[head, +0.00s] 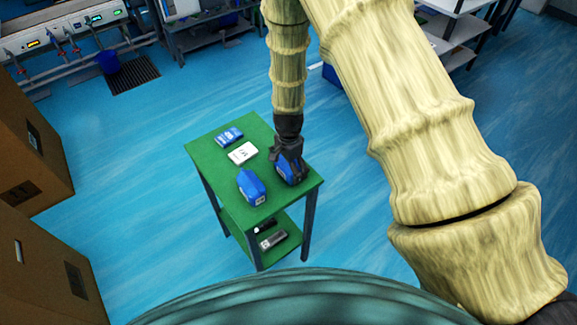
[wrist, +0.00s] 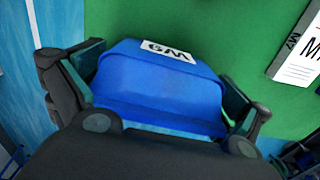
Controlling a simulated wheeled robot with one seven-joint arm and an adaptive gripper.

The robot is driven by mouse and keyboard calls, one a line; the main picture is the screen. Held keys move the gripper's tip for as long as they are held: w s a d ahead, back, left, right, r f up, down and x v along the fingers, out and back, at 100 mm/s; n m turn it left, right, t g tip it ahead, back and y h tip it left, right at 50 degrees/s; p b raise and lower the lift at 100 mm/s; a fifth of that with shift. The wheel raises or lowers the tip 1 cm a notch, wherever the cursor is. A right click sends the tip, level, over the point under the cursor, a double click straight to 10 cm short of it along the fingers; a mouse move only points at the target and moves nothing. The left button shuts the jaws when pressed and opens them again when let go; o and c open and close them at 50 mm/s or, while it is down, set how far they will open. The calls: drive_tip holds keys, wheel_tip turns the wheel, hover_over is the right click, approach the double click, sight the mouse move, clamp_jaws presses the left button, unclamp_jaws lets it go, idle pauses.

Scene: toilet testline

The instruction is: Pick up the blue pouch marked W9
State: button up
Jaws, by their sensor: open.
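The blue pouch marked W9 (wrist: 155,85) lies between the fingers of my gripper (wrist: 163,98) in the wrist view, its white label upside down. In the head view this pouch (head: 285,171) sits near the right edge of the green table (head: 222,176), partly hidden by my gripper (head: 290,165). My gripper is open, with one finger on each side of the pouch. Dark gripper parts hide the pouch's near lower side. Whether the fingers touch it, I cannot tell.
A second blue pouch (head: 251,187) stands to the left on the tabletop. A white labelled item (head: 242,153) and a flat blue pack (head: 229,137) lie farther back. Grey and dark items (head: 272,240) are on the lower shelf. Brown cabinets (head: 35,150) stand at the left.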

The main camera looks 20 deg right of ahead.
drive_tip(key=c, duration=0.8)
